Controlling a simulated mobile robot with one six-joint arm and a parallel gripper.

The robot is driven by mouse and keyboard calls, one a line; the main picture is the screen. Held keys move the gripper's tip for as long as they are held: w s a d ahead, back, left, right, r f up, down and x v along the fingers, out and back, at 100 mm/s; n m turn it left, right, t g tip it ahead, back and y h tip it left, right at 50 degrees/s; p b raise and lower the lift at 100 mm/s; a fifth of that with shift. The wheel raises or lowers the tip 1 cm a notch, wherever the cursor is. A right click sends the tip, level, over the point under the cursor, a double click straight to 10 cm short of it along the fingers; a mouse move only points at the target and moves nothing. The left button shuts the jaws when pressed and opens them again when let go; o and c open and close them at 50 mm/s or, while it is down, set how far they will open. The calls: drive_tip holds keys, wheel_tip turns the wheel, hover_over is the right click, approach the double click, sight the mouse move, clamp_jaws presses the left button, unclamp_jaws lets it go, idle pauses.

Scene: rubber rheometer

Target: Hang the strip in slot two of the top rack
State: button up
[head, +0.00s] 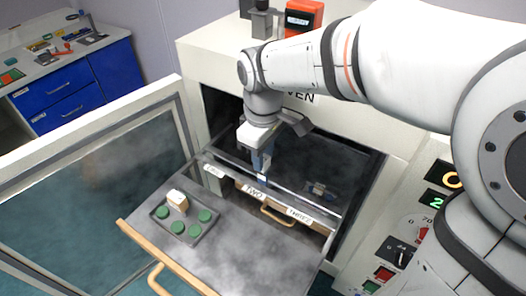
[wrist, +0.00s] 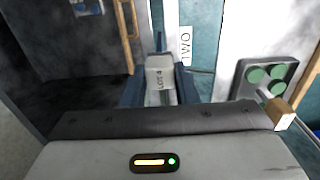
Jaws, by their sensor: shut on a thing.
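My gripper (head: 262,165) reaches down into the open oven, just above the front of the top rack, near the label TWO (head: 254,192). In the wrist view its blue fingers (wrist: 160,92) are shut on the strip's pale end, marked LOT 4 (wrist: 160,77). The strip (head: 262,178) shows only as a small pale patch in the head view; its lower part is hidden. The TWO label (wrist: 185,45) stands just right of the strip in the wrist view. Labels ONE (head: 213,171) and THREE (head: 299,215) flank it on the rack front. I cannot tell whether the strip touches the slot.
The glass oven door (head: 95,190) stands open at left. A control panel (head: 405,250) is at right.

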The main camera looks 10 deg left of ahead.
drive_tip(key=shift+f+b, duration=1.4)
drive_tip(key=shift+f, duration=0.8)
drive_tip(key=o, duration=1.1)
drive_tip(key=shift+r, duration=0.1)
drive_tip(key=shift+c, duration=0.2)
drive_tip(key=shift+r, duration=0.1)
wheel_tip(320, 180, up, 6)
drive_tip(key=p, duration=0.5)
drive_tip(key=shift+s, duration=0.1)
